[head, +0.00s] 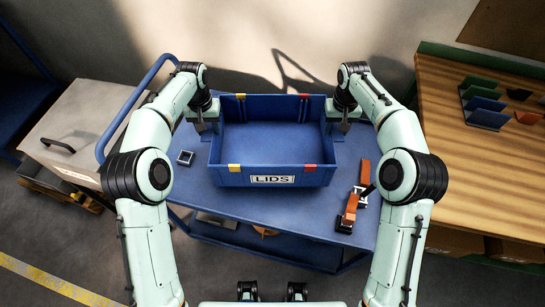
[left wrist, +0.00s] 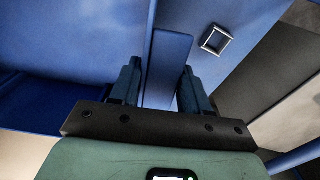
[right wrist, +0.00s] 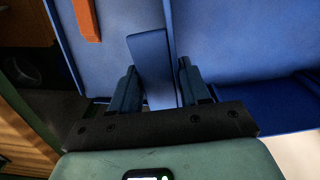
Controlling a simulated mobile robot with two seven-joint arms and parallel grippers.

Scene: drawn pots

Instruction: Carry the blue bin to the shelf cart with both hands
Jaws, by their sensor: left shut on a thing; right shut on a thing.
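The blue bin (head: 310,177), open and empty, has a LIDS label and red and yellow corner marks. It sits over the top of the blue shelf cart (head: 270,206); I cannot tell whether it touches or hangs just above. My left gripper (head: 207,122) is shut on the bin's left side; a blue tab of the bin (left wrist: 163,78) shows between its fingers in the left wrist view. My right gripper (head: 339,122) is shut on the right side, with a similar tab (right wrist: 150,68) between its fingers in the right wrist view. The bin looks level.
A small square item (head: 185,158) lies on the cart left of the bin. An orange and black tool (head: 352,206) lies right of it. The cart's handle (head: 117,125) rises at left beside a grey chest (head: 78,118). A wooden bench (head: 470,150) stands at right.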

